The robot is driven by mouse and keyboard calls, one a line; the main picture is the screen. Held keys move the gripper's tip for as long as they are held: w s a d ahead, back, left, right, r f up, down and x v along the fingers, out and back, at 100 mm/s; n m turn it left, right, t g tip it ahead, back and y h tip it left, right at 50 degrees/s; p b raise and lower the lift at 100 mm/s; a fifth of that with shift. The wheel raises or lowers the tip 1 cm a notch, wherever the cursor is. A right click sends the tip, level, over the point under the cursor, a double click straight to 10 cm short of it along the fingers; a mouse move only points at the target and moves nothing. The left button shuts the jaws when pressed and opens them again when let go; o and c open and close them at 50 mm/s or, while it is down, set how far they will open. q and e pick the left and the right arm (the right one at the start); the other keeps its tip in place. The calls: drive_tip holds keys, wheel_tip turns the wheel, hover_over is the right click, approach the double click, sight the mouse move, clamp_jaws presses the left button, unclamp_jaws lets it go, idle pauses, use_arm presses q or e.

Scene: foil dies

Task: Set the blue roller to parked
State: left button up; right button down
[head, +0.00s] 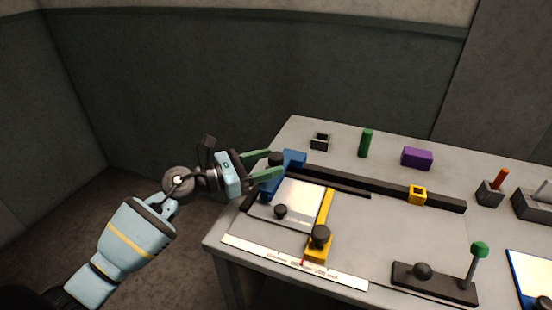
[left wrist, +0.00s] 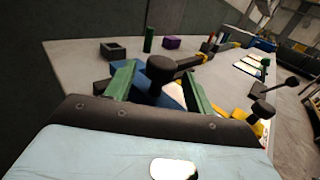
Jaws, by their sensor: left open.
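The blue roller (head: 294,158) is a blue block with an upright black knob (head: 276,157), at the left end of a dark rail. My left gripper (head: 277,165) is open, with its green fingers on either side of the knob. In the left wrist view the black knob (left wrist: 160,70) stands between the two fingers, and part of the blue body (left wrist: 122,69) shows behind them. The fingers hide part of the roller, and I cannot tell whether they touch the knob. No parked mark is readable. My right gripper is not in view.
The dark rail (head: 385,187) runs right, with a yellow block (head: 417,195) on it. A white plate (head: 290,207) and a yellow arm with a black knob (head: 320,236) lie in front. A green cylinder (head: 366,143) and purple block (head: 417,158) stand behind. A green-topped lever (head: 479,250) is front right.

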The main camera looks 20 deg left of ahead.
use_arm(q)
drive_tip(key=shift+x, duration=1.4)
drive_tip(key=shift+c, duration=0.3)
clamp_jaws()
